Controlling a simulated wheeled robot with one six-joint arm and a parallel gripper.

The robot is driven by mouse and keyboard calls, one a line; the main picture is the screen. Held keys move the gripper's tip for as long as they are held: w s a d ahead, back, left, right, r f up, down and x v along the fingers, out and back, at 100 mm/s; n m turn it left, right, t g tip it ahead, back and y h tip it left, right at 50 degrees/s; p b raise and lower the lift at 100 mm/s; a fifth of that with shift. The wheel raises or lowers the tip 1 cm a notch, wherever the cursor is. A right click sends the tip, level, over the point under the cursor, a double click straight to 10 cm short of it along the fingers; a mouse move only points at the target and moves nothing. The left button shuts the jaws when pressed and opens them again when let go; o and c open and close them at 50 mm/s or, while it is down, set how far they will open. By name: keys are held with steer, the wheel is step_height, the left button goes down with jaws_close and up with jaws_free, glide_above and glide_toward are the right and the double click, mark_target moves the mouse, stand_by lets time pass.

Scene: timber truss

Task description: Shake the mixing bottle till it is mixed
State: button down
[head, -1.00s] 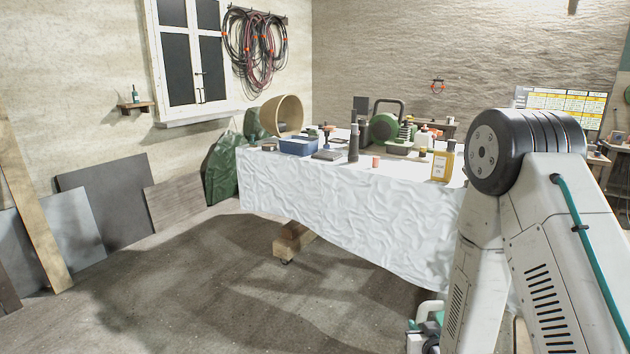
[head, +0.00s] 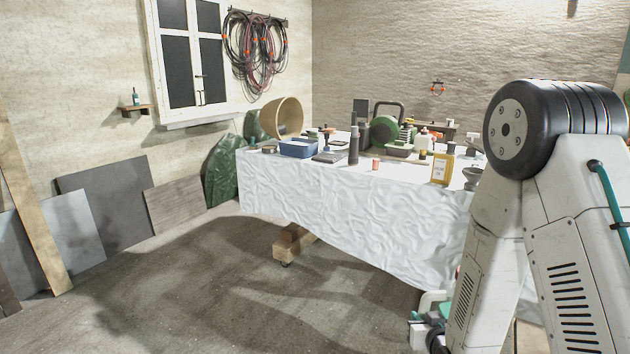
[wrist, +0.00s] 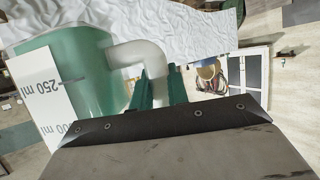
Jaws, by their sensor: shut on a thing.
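The mixing bottle (wrist: 85,75) is a translucent green vessel with a pale, bent handle (wrist: 140,56) and a white label marked "250 ml". It fills the upper left of the wrist view and looks strongly tilted there. My gripper (wrist: 160,78) has teal fingers and is shut on the handle. Part of the bottle lies outside the frame, and I cannot tell the state of its contents. In the head view a small white and teal shape shows low beside my arm; I cannot tell whether it is the bottle or my gripper.
A table under a white cloth (head: 340,210) holds a blue tub (head: 298,149), a dark bottle (head: 354,147), a yellow labelled bottle (head: 441,169) and a green machine (head: 385,130). Grey panels (head: 105,205) lean at the left wall. The floor (head: 200,280) before the table is clear.

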step_height(320, 180, down, 10)
steer(key=shift+r, duration=0.25)
stand_by(1.0)
